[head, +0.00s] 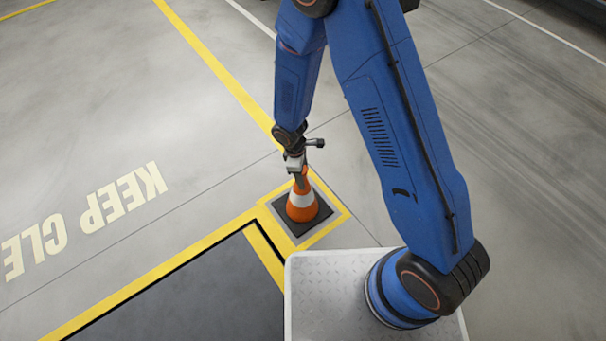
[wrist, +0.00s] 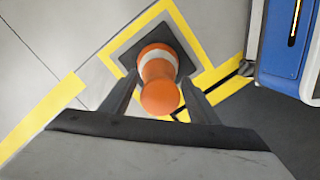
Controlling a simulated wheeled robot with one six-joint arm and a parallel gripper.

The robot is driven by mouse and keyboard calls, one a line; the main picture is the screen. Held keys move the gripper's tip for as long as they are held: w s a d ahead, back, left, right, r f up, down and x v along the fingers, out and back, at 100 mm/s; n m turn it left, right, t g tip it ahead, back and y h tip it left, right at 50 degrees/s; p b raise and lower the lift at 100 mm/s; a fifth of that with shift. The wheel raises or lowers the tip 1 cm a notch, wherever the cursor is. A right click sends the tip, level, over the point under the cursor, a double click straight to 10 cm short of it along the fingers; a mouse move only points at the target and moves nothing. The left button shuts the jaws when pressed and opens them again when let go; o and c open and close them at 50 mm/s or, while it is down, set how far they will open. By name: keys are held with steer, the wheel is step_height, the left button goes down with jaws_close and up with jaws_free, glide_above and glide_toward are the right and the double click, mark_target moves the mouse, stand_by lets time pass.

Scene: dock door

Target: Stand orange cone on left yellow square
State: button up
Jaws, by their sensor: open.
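The orange cone (head: 301,206) with a white band and a dark square base stands upright on the floor, inside a yellow-outlined square (head: 345,212). My gripper (head: 300,178) is right above the cone, at its top. In the wrist view the cone (wrist: 160,82) rises between the two fingers of my gripper (wrist: 158,100), which are apart on either side of its upper part. I cannot tell whether the fingers touch it. The cone's base lies within the yellow outline (wrist: 192,22). Only this one yellow square shows.
A dark floor panel (head: 190,300) edged with yellow lines lies at the lower left. White "KEEP CLE" lettering (head: 125,197) is painted on the grey floor. A long yellow line (head: 215,65) runs up toward the top. The floor around the cone is otherwise clear.

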steer(key=r, duration=0.4)
steer(key=a+r, duration=0.1)
steer(key=r, duration=0.7)
steer(key=shift+w+a, duration=0.15)
steer(key=shift+a, duration=0.25)
steer(key=shift+w+d+r, duration=0.1)
steer(key=shift+d+r, duration=0.05)
steer(key=shift+r, duration=0.15)
steer(key=s+d+r+m+t+y, duration=0.15)
steer(key=d+r+m, duration=0.25)
steer(key=d+r, duration=0.65)
steer(key=s+d+r+m+t, duration=0.15)
steer(key=d+r+m, duration=0.4)
steer(key=r, duration=0.75)
steer(key=s+d+r+m, duration=0.2)
steer(key=s+d+r, duration=0.1)
steer(key=s, duration=0.3)
steer(key=s+d+r+m+t, duration=0.1)
steer(key=s+d+r+m, duration=0.1)
steer(key=s+d+r, duration=0.2)
steer(key=s+d+r+m+t, duration=0.1)
steer(key=s+d+r+m, duration=0.1)
steer(key=s+d, duration=0.3)
steer(key=shift+s+d+r, duration=0.3)
steer(key=shift+s+r, duration=0.35)
steer(key=shift+s, duration=0.9)
